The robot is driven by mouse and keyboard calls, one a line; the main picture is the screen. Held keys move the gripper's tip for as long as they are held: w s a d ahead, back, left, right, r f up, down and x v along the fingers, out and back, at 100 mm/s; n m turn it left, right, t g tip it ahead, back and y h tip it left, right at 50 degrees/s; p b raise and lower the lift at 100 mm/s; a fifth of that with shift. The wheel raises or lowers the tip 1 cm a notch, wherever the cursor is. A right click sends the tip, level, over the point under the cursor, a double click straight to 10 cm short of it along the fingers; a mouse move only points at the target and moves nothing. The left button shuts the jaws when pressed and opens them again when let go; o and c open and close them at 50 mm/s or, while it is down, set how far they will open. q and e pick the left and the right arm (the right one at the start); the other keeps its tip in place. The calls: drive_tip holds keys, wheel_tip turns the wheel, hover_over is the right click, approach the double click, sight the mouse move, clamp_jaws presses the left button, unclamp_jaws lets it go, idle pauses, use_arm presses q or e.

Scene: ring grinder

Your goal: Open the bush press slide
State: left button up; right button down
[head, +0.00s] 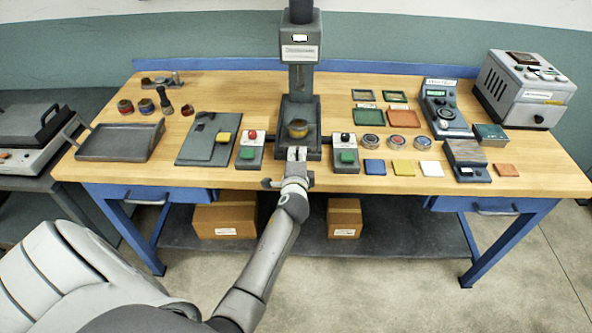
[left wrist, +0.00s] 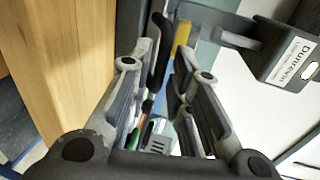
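The bush press (head: 299,52) stands at the middle back of the bench, a grey column with a labelled head. Its dark base (head: 313,112) holds a brass-coloured ring (head: 297,128). My left gripper (head: 297,153) is at the front edge of that base, pointing at it. In the left wrist view its fingers (left wrist: 167,75) are apart, with a gap between them. A yellow part (left wrist: 181,38) and the press's labelled head (left wrist: 290,58) show beyond the fingertips. My right gripper is not in view.
Button boxes stand close on both sides: one with a red button (head: 250,150) at left, one with a black button (head: 345,150) at right. A grey plate (head: 205,140) and tray (head: 118,142) lie further left. Coloured tiles and round tins lie to the right.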

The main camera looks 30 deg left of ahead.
use_arm(q)
drive_tip(key=v, duration=1)
drive_tip(key=shift+s, duration=0.15)
drive_tip(key=s+d+f+n+g+h, duration=0.15)
drive_tip(key=s+d+f, duration=0.25)
drive_tip(key=f, duration=0.7)
drive_tip(key=s+d+f+g+h, duration=0.2)
drive_tip(key=s+d+f+h, duration=0.1)
drive_tip(key=f, duration=0.7)
drive_tip(key=s+d+f+n+g+h, duration=0.15)
drive_tip(key=s+d+f, duration=0.25)
drive_tip(key=f, duration=0.7)
drive_tip(key=s+d+f+n+g+h+b, duration=0.1)
drive_tip(key=s+f+n+g+h, duration=0.15)
drive_tip(key=s+f, duration=1.05)
drive_tip(key=s+a+f+n+g, duration=0.1)
drive_tip(key=s+f+n+g, duration=0.1)
drive_tip(key=s, duration=0.8)
drive_tip(key=s+a+f+n+g, duration=0.1)
drive_tip(key=s+f, duration=0.3)
drive_tip(key=s, duration=0.7)
drive_tip(key=shift+a+n+g, duration=0.25)
drive_tip(key=shift+n+g, duration=0.2)
drive_tip(key=shift+g, duration=0.4)
